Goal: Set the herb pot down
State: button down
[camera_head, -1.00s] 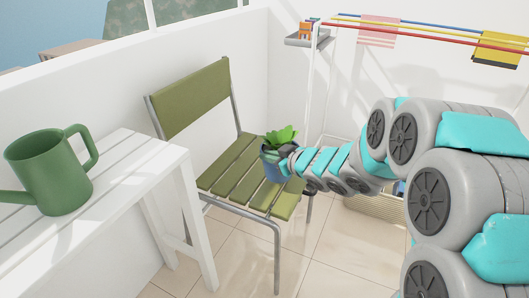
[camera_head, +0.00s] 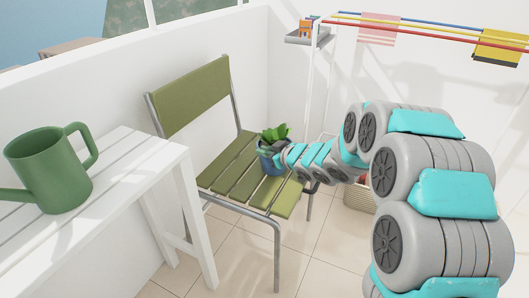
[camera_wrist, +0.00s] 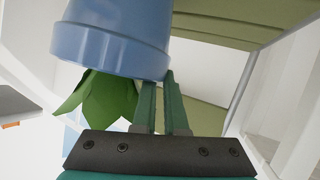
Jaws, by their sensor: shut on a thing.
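The herb pot is a small blue pot (camera_head: 271,165) with green leaves (camera_head: 274,134). In the head view it is over the right part of the green slatted chair seat (camera_head: 232,166). My gripper (camera_head: 283,153) holds it from the right side. In the wrist view, the pot's blue rim (camera_wrist: 110,48) is large and upside down, leaves below it. The two green fingers of my gripper (camera_wrist: 163,100) are close together at the rim. I cannot tell whether the pot's base touches the seat; the contact is hidden.
A white slatted table (camera_head: 120,170) with a green watering can (camera_head: 52,172) stands at the left. The chair's backrest (camera_head: 192,95) rises behind the seat. A drying rack (camera_head: 430,36) with cloths is at the back right. A woven basket (camera_head: 358,196) is partly behind my arm.

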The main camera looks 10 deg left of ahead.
jog(key=c, duration=1)
grip_release()
jog(key=shift+o, duration=0.2)
jog(key=shift+r, duration=0.1)
jog(key=v, duration=1.2)
jog(key=shift+p, duration=0.35)
jog(key=d+m+h, duration=0.3)
jog(key=d+h, duration=0.3)
jog(key=d, duration=0.4)
jog(key=s+d+m+g+h, duration=0.2)
jog(key=s+d+m+h, duration=0.25)
jog(key=s+d, duration=0.6)
jog(key=s+a+m+g, duration=0.1)
jog(key=s+a+g, duration=0.1)
jog(key=s, duration=0.8)
jog(key=s+a+f+m+g, duration=0.1)
jog(key=s+g, duration=0.3)
jog(key=s, duration=0.7)
jog(key=s+a+m+g+y, duration=0.1)
jog(key=s+a+g, duration=0.1)
jog(key=s, duration=0.9)
jog(key=shift+a+f+g, duration=0.3)
jog(key=shift+a+g, duration=0.1)
jog(key=shift+g, duration=0.4)
